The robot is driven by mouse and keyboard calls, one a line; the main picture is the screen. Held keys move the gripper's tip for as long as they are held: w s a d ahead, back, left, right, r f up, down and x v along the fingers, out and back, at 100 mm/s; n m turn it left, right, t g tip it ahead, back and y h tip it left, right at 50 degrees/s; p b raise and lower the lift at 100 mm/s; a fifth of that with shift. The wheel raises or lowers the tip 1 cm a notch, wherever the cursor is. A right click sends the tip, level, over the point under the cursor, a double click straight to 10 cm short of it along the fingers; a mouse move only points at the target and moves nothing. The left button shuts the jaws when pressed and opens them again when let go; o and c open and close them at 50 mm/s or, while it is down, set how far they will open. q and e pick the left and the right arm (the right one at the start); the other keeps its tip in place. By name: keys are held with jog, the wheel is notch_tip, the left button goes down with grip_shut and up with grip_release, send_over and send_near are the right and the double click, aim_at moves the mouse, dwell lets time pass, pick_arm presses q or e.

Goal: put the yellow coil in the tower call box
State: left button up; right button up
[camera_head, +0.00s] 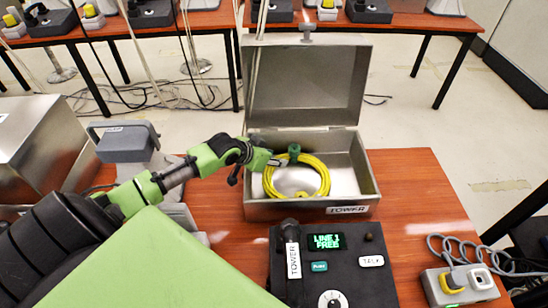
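The yellow coil (326,183) is a looped cable with a dark green piece (294,152) at its top. It shows inside the outline of the open grey metal tower call box (354,211), labelled TOWER, on the table. I cannot tell whether it rests on the floor of the box or hangs just above it. My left gripper (279,161) reaches over the box's left wall, with its tips at the coil's upper left beside the green piece. Whether the fingers are closed on the coil is too small to tell. My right gripper is not in view.
The box's lid (308,85) stands open at the back. A black call unit (375,282) with a TOWER handset (293,258) is in front. A grey device with a cord (461,284) lies at right. A large metal case (40,150) stands at left. Table right of the box is clear.

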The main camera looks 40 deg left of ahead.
pick_arm(q)
jog(key=shift+r, duration=0.15)
jog(key=v, duration=1.2)
jog(key=shift+r, duration=0.5)
jog(key=shift+p, duration=0.35)
